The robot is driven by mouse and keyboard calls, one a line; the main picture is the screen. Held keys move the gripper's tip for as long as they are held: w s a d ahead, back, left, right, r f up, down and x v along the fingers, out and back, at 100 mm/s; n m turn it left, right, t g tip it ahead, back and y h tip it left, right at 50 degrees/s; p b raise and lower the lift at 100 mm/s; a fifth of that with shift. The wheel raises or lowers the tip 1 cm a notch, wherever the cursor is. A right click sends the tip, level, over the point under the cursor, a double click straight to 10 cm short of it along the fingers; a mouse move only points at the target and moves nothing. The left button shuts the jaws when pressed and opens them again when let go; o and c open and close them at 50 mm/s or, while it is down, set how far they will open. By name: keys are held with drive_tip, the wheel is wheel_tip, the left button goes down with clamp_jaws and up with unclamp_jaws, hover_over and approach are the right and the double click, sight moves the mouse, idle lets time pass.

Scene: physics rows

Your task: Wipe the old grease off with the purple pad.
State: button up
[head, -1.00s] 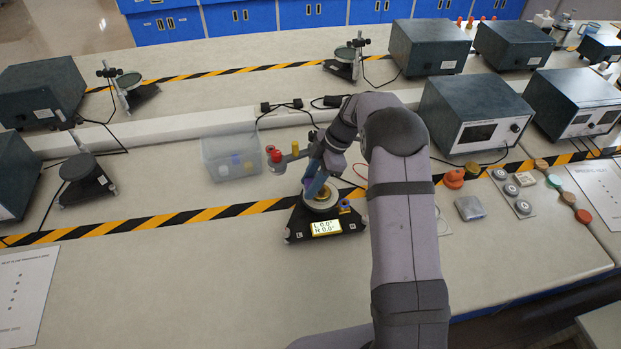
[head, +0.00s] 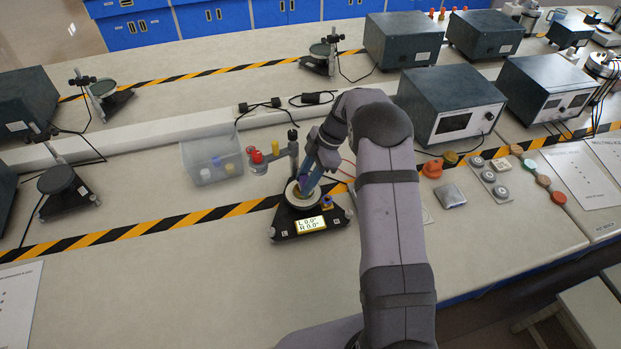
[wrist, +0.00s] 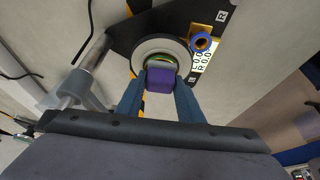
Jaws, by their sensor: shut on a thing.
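My gripper (head: 309,183) is shut on the purple pad (wrist: 161,79), which sits between the two blue fingertips in the wrist view. The pad is over the round plate (wrist: 141,51) of a small black instrument (head: 284,222) with a lit display. A yellowish-green patch (wrist: 160,57) shows just beyond the pad, near the middle of the plate. I cannot tell whether the pad touches the plate. In the head view my fingers hide most of the pad and part of the plate.
A clear bin (head: 213,160) is to the left. Orange and grey items (head: 433,168) lie to the right, before a dark box (head: 450,105).

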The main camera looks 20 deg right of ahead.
drive_tip(key=a, duration=0.4)
drive_tip(key=shift+f+b, duration=0.1)
drive_tip(key=shift+b, duration=0.25)
wheel_tip(320, 180, up, 8)
drive_tip(key=p, duration=0.3)
drive_tip(key=shift+d, duration=0.2)
idle(0.4)
